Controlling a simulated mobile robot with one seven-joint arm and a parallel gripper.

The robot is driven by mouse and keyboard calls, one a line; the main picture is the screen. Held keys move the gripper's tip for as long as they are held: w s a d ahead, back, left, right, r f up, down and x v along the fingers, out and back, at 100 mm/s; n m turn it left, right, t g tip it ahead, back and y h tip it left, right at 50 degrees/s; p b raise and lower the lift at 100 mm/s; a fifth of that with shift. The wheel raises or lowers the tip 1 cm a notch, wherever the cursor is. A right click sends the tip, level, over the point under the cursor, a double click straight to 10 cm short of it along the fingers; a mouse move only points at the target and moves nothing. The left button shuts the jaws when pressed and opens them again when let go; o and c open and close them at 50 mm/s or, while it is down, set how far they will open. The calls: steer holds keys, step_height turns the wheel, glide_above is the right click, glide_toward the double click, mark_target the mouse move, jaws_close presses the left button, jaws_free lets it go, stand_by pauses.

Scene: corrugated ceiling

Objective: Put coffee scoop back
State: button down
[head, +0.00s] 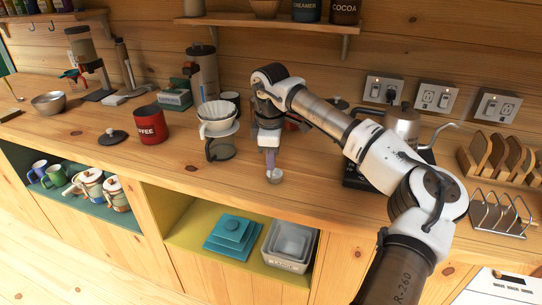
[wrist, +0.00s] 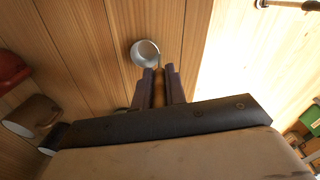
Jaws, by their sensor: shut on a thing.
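The coffee scoop (head: 274,176) is a small silver cup, low over the wooden counter near its front edge. I cannot tell whether it touches the wood. My gripper (head: 270,163) points down and is shut on the scoop's handle, which the fingers mostly hide. In the wrist view the scoop's round bowl (wrist: 146,52) shows just beyond the fingertips (wrist: 161,72). A red coffee canister (head: 151,127) stands upright on the counter to the left, with a dark lid (head: 112,137) lying beside it.
A white dripper (head: 218,114) on a stand is just left of my gripper. A silver kettle (head: 403,125) stands to the right, partly behind my arm. Wooden racks (head: 497,158) are further right. A metal bowl (head: 48,103) is far left. The counter front between canister and gripper is mostly clear.

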steer(key=shift+f, duration=0.15)
steer(key=c, duration=1.4)
jaws_free()
steer(key=shift+c, duration=0.2)
